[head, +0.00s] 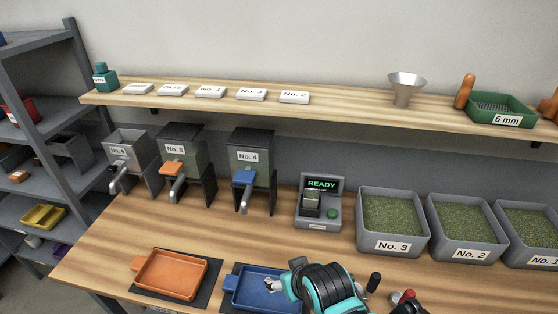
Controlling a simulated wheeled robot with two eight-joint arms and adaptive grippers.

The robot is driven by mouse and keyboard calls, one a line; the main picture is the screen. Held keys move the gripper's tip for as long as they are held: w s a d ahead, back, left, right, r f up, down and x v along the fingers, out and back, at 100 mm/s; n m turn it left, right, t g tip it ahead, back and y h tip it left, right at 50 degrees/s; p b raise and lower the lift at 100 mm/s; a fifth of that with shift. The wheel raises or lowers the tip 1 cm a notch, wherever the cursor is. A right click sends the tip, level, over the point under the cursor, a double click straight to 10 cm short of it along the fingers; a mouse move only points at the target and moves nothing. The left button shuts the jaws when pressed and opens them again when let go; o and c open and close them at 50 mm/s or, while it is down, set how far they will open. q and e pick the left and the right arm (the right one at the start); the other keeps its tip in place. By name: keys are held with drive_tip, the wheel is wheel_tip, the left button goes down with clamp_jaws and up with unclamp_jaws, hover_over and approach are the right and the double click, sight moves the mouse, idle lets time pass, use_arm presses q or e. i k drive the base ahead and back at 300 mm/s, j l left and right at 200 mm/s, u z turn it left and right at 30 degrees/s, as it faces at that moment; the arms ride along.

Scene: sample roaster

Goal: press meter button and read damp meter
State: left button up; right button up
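The damp meter (337,188) stands on the bench right of the middle, with its lit screen (322,184) reading READY in green. Its round green button (332,213) is on the front right. A small cup-like part (311,203) sits on its left side; its contents are too small to tell. A teal and black part of my arm rises from the bottom edge, in front of the meter and apart from it. A small pale grey piece, seemingly my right gripper (271,284), shows at its left end over the blue tray; its fingers are unclear. My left gripper is out of view.
Dispensers No. 4 (250,158), No. 5 (182,160) and another (125,155) stand left of the meter. Bins No. 3 (393,245), No. 2 (470,254) and No. 1 stand right. Orange (140,265) and blue (232,282) trays lie in front.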

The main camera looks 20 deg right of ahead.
sight(332, 214)
drive_tip(key=z, duration=1.25)
